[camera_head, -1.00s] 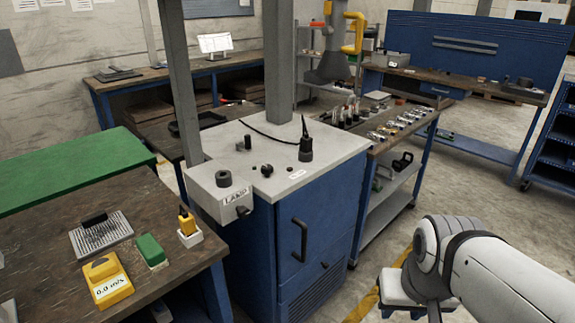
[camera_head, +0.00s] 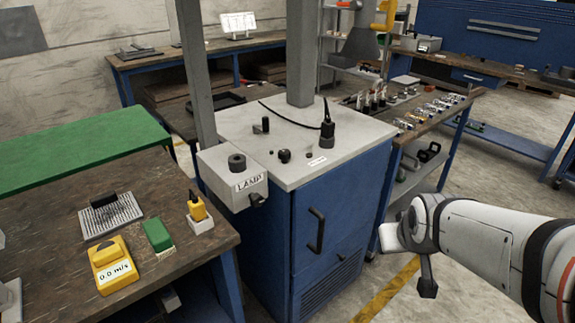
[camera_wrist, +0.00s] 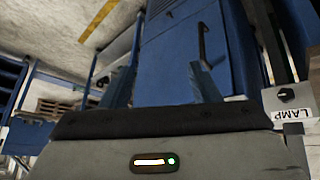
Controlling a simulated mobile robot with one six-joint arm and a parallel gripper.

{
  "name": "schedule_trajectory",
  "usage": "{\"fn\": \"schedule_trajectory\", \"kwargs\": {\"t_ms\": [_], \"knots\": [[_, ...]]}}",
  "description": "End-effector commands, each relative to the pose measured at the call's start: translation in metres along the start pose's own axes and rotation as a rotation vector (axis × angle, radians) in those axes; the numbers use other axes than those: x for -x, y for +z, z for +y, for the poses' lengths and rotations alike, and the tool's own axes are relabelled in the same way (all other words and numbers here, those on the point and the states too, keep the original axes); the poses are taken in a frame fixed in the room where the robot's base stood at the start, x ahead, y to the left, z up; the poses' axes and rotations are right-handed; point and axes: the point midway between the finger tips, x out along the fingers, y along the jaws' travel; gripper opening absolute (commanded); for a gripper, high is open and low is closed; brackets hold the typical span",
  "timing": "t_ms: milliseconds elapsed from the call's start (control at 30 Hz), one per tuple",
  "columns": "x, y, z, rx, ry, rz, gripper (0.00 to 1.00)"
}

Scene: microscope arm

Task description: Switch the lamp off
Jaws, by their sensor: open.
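The lamp box (camera_head: 220,188) is a pale grey block labelled LAMP at the left front corner of the blue cabinet. A black knob (camera_head: 257,199) sticks out of its front, and a round black knob (camera_head: 237,162) is on its top. In the wrist view, the lamp box's label (camera_wrist: 292,114) and front knob (camera_wrist: 286,95) show at the right edge, rotated. My gripper (camera_wrist: 163,80) is open and empty, its two fingers apart with the cabinet front behind them. In the head view, my arm's end is right of the cabinet, clear of the lamp box.
The blue cabinet (camera_head: 342,215) has a black handle (camera_head: 317,230) and black fittings on its pale top. A grey post (camera_head: 197,80) rises behind the lamp box. A wooden bench (camera_head: 60,225) with a yellow meter (camera_head: 112,264) stands left. Open floor lies right of the cabinet.

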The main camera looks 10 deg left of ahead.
Motion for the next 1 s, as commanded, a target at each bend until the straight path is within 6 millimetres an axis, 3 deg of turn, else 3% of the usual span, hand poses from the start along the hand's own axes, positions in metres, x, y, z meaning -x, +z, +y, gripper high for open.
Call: {"fn": "schedule_trajectory", "kwargs": {"t_ms": [33,100,167,300,400,600,700,867,1000], "knots": [[-0.028,-0.014,-0.011,0.052,-0.01,0.071,0.55],[-0.051,-0.038,-0.027,0.117,-0.025,0.185,0.55],[-0.07,-0.056,-0.04,0.151,-0.028,0.273,0.55],[-0.103,-0.093,-0.102,0.3,-0.159,0.516,0.55],[-0.119,-0.109,-0.145,0.371,-0.24,0.68,0.55],[-0.13,-0.115,-0.22,0.455,-0.421,0.943,0.55],[-0.129,-0.113,-0.243,0.47,-0.488,1.026,0.55],[-0.126,-0.112,-0.26,0.476,-0.541,1.091,0.55],[-0.129,-0.123,-0.27,0.477,-0.549,1.1,0.55]]}}
